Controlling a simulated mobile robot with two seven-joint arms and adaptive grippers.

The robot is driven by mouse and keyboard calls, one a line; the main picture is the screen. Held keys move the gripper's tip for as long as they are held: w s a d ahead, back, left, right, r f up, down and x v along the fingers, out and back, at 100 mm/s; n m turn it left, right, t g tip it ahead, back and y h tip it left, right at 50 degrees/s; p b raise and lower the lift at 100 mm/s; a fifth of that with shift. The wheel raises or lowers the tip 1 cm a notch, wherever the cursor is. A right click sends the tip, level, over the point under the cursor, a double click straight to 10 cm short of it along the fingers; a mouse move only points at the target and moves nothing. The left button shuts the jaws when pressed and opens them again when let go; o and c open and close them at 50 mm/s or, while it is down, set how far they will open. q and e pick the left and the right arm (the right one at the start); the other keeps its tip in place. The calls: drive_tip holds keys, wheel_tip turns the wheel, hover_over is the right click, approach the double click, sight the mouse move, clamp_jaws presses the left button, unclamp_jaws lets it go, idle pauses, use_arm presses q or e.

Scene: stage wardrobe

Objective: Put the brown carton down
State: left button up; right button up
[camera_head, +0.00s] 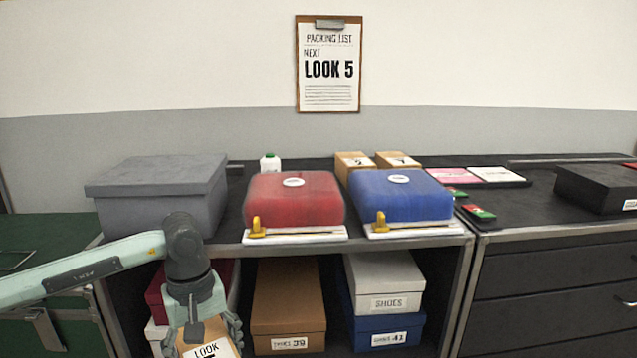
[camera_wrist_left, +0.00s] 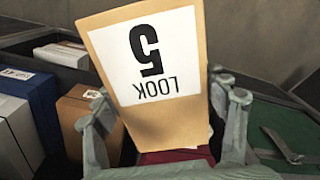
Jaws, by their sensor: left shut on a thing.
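My left gripper (camera_head: 203,318) is shut on a brown carton (camera_head: 208,347) with a white label reading LOOK 5. The carton is held low in front of the shelf unit, and its lower part is cut off by the bottom edge of the head view. In the left wrist view the carton (camera_wrist_left: 180,118) stands between the two fingers of the left gripper (camera_wrist_left: 165,125), tilted, its label upside down. I cannot see anything under it. My right gripper is in neither view.
A grey box (camera_head: 160,190), a red case (camera_head: 293,200) and a blue case (camera_head: 400,197) stand on the dark counter (camera_head: 232,222). Two small cartons (camera_head: 355,165) are behind. Shoe boxes (camera_head: 288,305) fill the shelf below. A green trunk (camera_head: 45,235) is at left. A packing list (camera_head: 328,85) reads LOOK 5.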

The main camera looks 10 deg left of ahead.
use_arm(q)
drive_tip(key=w+d+r+m, duration=0.2)
drive_tip(key=d+r+m, duration=0.2)
drive_tip(key=d+m, duration=0.5)
drive_tip(key=shift+w+d, duration=0.25)
drive_tip(key=shift+d, duration=0.2)
